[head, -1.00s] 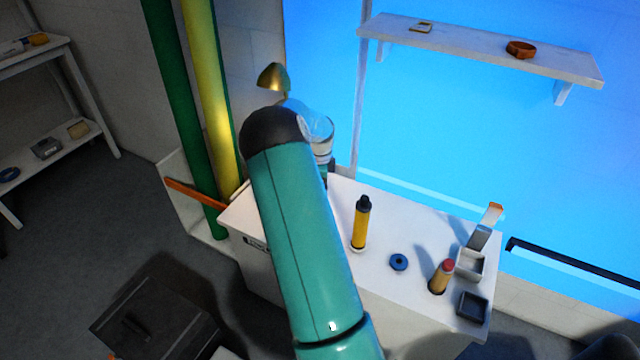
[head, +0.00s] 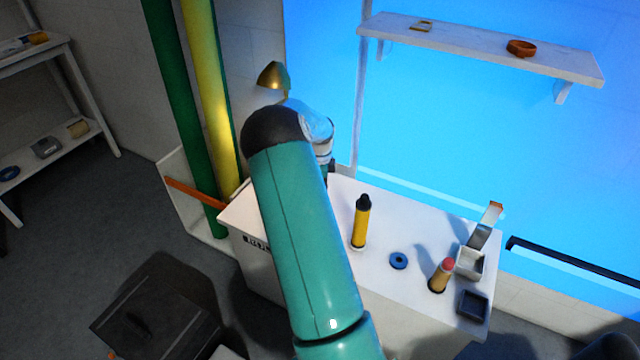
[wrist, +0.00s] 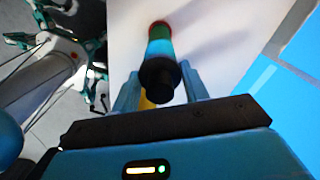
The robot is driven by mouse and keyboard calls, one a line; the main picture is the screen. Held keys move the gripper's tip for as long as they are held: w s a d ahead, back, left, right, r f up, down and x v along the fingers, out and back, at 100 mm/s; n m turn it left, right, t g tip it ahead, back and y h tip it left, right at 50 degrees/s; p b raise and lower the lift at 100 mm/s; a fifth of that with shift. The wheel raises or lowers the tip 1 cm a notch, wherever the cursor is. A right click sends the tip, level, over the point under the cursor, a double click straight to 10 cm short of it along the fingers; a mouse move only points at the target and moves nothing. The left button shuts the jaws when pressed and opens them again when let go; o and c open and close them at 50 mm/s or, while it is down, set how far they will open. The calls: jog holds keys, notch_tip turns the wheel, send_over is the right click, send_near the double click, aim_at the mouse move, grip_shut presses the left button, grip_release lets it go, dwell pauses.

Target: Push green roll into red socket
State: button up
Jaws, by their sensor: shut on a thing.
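In the wrist view, the green roll (wrist: 160,48) stands out from a white surface, lit blue-green, with a dark knob-like end (wrist: 160,78) towards the camera. A red ring, the red socket (wrist: 160,26), shows around its far end. How deep the roll sits in it I cannot tell. My gripper (wrist: 158,88) has one blue finger on each side of the roll's dark end and is shut on it. In the head view my arm hides the gripper, the roll and the socket.
On the white table (head: 400,215) stand a yellow roll (head: 361,225) with a black cap, a blue ring (head: 398,261), a tan roll (head: 441,277) with a red top, an open grey box (head: 470,263) and a dark tray (head: 472,304). A wall shelf (head: 470,45) hangs behind.

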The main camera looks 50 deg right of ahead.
jog(key=shift+f, duration=0.25)
jog(key=shift+c, duration=0.5)
dwell(0.9)
dwell(0.8)
jog(key=o, duration=1.4)
jog(key=shift+c, duration=0.2)
jog(key=shift+r, duration=0.1)
jog(key=shift+r, duration=3)
